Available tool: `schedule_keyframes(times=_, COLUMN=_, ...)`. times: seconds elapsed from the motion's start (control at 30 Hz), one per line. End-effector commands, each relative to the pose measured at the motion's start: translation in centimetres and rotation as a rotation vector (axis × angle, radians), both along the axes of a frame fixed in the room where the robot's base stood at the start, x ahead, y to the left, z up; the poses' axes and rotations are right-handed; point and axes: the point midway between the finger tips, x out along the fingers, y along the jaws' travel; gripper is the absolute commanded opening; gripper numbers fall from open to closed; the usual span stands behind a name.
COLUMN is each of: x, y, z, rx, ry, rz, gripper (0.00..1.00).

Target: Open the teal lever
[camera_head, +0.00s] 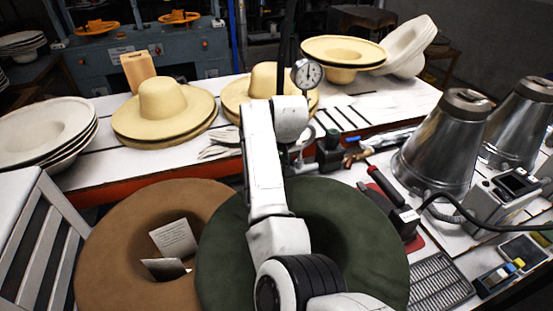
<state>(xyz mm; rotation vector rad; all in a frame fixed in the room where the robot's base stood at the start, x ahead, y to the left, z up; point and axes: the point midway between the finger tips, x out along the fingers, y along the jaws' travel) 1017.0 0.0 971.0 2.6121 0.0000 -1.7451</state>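A small blue lever-like handle (357,139) shows right of my arm, beside a brass-coloured fitting (356,157) near the back table's front edge. It looks more blue than teal, and it is too small to tell how far it is turned. My white arm rises through the middle of the view and bends at its top, left of this handle. My gripper and its fingertips cannot be made out; the arm hides what lies behind it.
A brown hat (110,250) and a dark green hat (375,245) lie in front. Metal cones (440,145) stand at right beside a grey control box (500,200) with a cable. Straw-coloured hats (165,105) and a dial gauge (307,74) are at the back.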

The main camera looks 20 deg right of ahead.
Motion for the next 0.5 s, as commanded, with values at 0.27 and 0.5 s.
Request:
schedule_keyframes(times=0.27, x=-0.01, y=0.0, z=0.02, rx=0.0, ry=0.0, rz=0.0, gripper=0.27)
schedule_keyframes(times=0.5, x=-0.01, y=0.0, z=0.03, rx=0.0, ry=0.0, rz=0.0, gripper=0.04)
